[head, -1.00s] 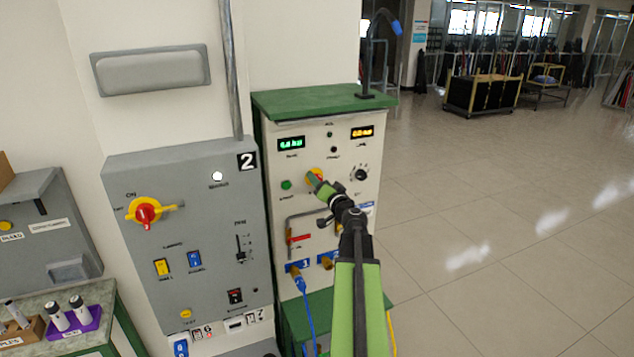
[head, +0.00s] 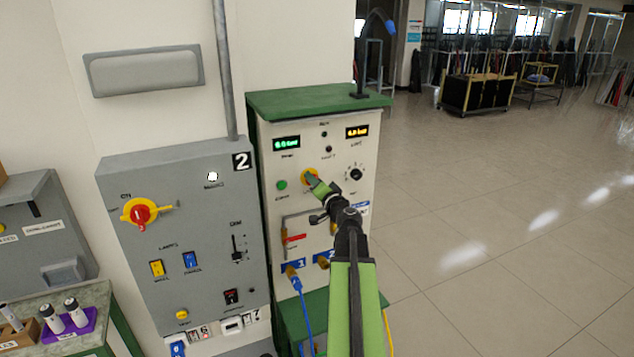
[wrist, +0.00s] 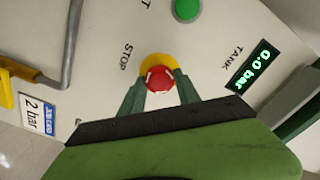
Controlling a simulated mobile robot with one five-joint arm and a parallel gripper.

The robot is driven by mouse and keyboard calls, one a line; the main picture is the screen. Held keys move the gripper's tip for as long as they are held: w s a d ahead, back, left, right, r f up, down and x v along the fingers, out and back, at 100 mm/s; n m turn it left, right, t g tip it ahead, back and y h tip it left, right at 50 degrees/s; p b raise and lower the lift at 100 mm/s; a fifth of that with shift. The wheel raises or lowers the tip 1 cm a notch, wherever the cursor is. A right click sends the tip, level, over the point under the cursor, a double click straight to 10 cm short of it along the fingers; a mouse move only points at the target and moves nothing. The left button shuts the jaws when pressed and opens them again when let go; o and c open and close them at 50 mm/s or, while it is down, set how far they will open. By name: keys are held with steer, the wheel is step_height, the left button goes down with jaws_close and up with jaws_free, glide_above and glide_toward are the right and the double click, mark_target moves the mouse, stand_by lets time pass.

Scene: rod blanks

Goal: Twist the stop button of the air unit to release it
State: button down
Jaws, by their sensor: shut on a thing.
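The air unit (head: 270,155) is a cream panel with a green top, in the middle of the head view. Its red stop button on a yellow collar shows in the wrist view (wrist: 160,80), beside the word STOP. In the head view only the yellow collar (head: 308,176) shows clearly past my gripper (head: 316,183). In the wrist view my gripper (wrist: 160,92) has a green finger on each side of the red button, shut on it. The tank display (wrist: 255,68) reads 0.0 bar. The fingers' exact contact with the button is partly hidden.
A green start button (wrist: 187,9) is near the stop button. The grey cabinet marked 2 (head: 185,240) stands to the left. A blue hose (head: 305,310) hangs below. Open floor lies to the right.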

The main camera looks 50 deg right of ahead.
steer(key=m, duration=0.5)
steer(key=shift+m, duration=0.3)
stand_by(0.4)
steer(key=c, duration=1.3)
jaws_free()
steer(key=o, duration=0.4)
steer(key=shift+w, duration=0.2)
steer(key=shift+o, duration=0.2)
steer(key=shift+s, duration=0.1)
